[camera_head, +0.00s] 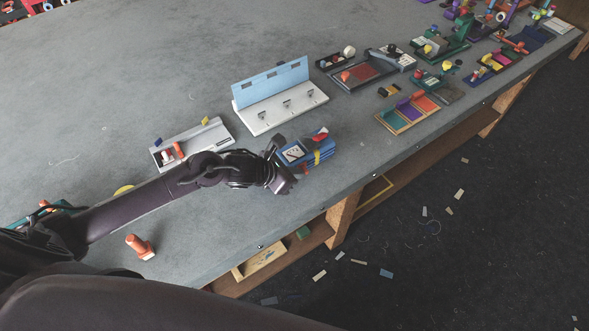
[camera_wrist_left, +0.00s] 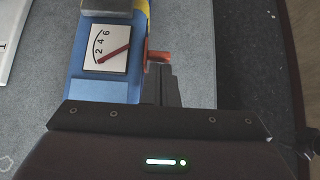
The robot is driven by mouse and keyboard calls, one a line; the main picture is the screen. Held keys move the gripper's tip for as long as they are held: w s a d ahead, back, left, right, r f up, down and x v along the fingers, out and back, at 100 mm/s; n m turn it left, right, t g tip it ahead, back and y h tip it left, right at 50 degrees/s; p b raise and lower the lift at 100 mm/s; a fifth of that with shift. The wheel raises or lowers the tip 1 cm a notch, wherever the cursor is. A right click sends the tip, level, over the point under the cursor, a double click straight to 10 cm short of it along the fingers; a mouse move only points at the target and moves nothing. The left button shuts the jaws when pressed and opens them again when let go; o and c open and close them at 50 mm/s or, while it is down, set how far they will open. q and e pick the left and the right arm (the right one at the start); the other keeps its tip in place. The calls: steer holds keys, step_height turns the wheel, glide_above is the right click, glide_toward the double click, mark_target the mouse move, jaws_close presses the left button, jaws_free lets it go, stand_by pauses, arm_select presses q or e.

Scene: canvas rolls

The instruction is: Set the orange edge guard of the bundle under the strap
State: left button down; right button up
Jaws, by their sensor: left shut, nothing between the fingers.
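In the left wrist view the dial (camera_wrist_left: 106,47) has a red needle and the numbers 2, 4, 6. An orange piece (camera_wrist_left: 158,56), likely the edge guard, sticks out at the bundle's right side, near the strap (camera_wrist_left: 143,8). My left gripper (camera_wrist_left: 166,88) is shut and empty beside the bundle, its fingertips close to the orange piece; contact is unclear. My right gripper is not in view.
A white tray with a blue back panel (camera_head: 271,83) stands behind the bundle. A white tray (camera_head: 219,132) with orange parts lies behind my left arm.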

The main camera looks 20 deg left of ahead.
arm_select(q)
steer(key=shift+w, duration=0.1)
steer(key=w+d+b, duration=0.1)
steer(key=b, duration=0.1)
steer(key=w+d+b, duration=0.1)
steer(key=w, duration=0.1)
steer(key=w+d+b, duration=0.1)
steer(key=b, duration=0.1)
steer(key=shift+w+d+f+b, duration=0.15)
steer(key=shift+f+b, duration=0.1)
steer(key=shift+b, duration=0.05)
steer(key=shift+w+d+r, duration=0.15)
steer(key=shift+w+d, duration=0.05)
steer(key=shift+w, duration=0.05)
steer(key=shift+r, duration=0.1)
steer(key=shift+s, duration=0.1)
steer(key=shift+a, duration=0.1)
